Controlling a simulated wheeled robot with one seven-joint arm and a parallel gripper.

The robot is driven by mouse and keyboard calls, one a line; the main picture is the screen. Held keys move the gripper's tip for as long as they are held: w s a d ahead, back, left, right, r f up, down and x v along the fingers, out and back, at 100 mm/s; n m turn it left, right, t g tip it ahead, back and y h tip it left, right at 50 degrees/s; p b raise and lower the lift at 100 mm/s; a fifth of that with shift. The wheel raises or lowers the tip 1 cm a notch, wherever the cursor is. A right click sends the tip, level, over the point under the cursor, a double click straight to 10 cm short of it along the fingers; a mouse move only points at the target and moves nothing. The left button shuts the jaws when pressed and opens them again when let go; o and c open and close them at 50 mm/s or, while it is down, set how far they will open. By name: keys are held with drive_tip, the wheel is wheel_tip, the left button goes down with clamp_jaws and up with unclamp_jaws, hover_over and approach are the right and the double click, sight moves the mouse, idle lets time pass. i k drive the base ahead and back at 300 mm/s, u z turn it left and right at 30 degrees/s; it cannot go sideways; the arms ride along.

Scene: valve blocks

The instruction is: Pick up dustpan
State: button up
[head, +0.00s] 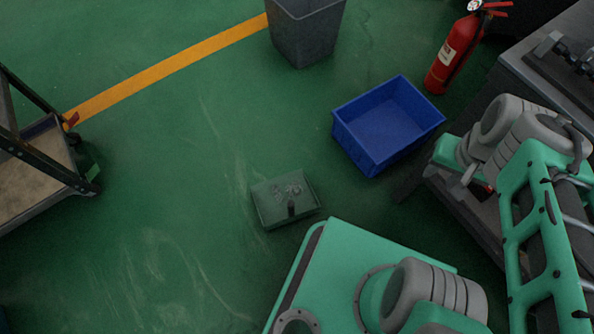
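The dustpan (270,208) is a small dark green, box-like pan lying on the green floor, just beyond the front edge of my base. Small grey pieces or marks show on its top face, and a dark spot that may be its handle or a slot shows near its front edge. Nothing covers it. My arm's green and grey links fill the right side of the head view, away from the dustpan. I cannot make out my gripper's fingers in this view.
An empty blue bin (388,122) stands up and right of the dustpan. A grey waste bin (305,32), a red fire extinguisher (452,52) and a dark workbench (540,75) lie farther off. A cart (35,170) stands at left. Floor left of the dustpan is clear.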

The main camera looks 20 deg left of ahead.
sight(272, 214)
drive_tip(key=z, duration=0.95)
drive_tip(key=k, duration=0.1)
drive_tip(key=u, duration=2.45)
